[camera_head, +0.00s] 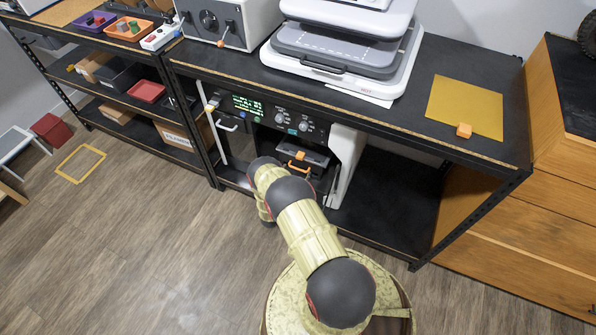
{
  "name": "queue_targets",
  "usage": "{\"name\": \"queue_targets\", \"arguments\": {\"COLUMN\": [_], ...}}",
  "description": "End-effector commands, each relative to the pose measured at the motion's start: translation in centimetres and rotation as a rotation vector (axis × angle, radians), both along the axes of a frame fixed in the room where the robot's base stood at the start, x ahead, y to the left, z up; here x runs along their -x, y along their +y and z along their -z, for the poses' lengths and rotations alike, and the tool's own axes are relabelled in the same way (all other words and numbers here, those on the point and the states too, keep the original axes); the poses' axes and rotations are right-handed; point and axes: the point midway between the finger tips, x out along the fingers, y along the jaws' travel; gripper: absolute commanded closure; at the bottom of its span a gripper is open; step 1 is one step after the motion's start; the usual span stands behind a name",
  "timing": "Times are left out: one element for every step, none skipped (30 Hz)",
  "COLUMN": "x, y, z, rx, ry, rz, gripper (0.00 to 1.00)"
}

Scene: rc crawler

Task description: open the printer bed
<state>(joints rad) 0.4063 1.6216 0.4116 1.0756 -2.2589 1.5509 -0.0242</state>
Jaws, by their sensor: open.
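A dark printer-like machine (263,118) stands under the tabletop, with a green-lit display and several knobs on its front panel. Below the panel is an open bay. In it sits a dark tray-like part, which looks like the printer bed (316,158), with an orange handle (299,156) at its front. I cannot tell how far the bed is pulled out. My arm reaches up from below and bends in front of the machine, covering part of its lower front. My gripper does not show; it seems hidden behind my arm.
A white and grey scanner-like machine (391,71) stands on the black tabletop. A yellow sheet (462,100) with an orange block (464,130) lies to its right. A white panel (346,160) stands at the bay's right side. The lower shelf (387,205) right of it is clear.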

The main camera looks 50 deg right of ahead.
Motion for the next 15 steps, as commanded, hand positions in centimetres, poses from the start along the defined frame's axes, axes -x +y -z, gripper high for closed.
{"name": "queue_targets", "arguments": {"x": [-0.1, -0.2, -0.3, -0.3, -0.4, -0.5, -0.5, -0.5, -0.5, -0.5, -0.5, -0.5, -0.5, -0.5, -0.5], "y": [-0.7, -0.9, -1.2, -1.4, -1.6, -1.7, -1.8, -1.9, -1.9, -1.9, -1.9, -1.9, -1.9, -1.9, -1.9], "z": [0.2, 0.2, 0.2, 0.1, 0.1, 0.1, 0.1, 0.0, 0.0, 0.0, 0.0, 0.0, 0.0, 0.0, 0.0], "rx": [0.0, 0.0, -0.001, -0.001, -0.001, -0.001, -0.001, -0.001, -0.001, -0.001, -0.001, -0.001, -0.001, -0.001, -0.001], "ry": [-0.001, 0.0, 0.0, 0.001, 0.001, 0.001, 0.001, 0.001, 0.001, 0.001, 0.001, 0.001, 0.001, 0.001, 0.001], "rz": [0.002, 0.002, 0.002, 0.001, 0.001, 0.001, 0.0, 0.0, 0.0, 0.0, 0.0, 0.0, 0.0, 0.0, 0.0], "gripper": [0.11, 0.11, 0.11, 0.11, 0.11, 0.11, 0.11, 0.11, 0.11, 0.11, 0.11, 0.11, 0.11, 0.11, 0.12]}}
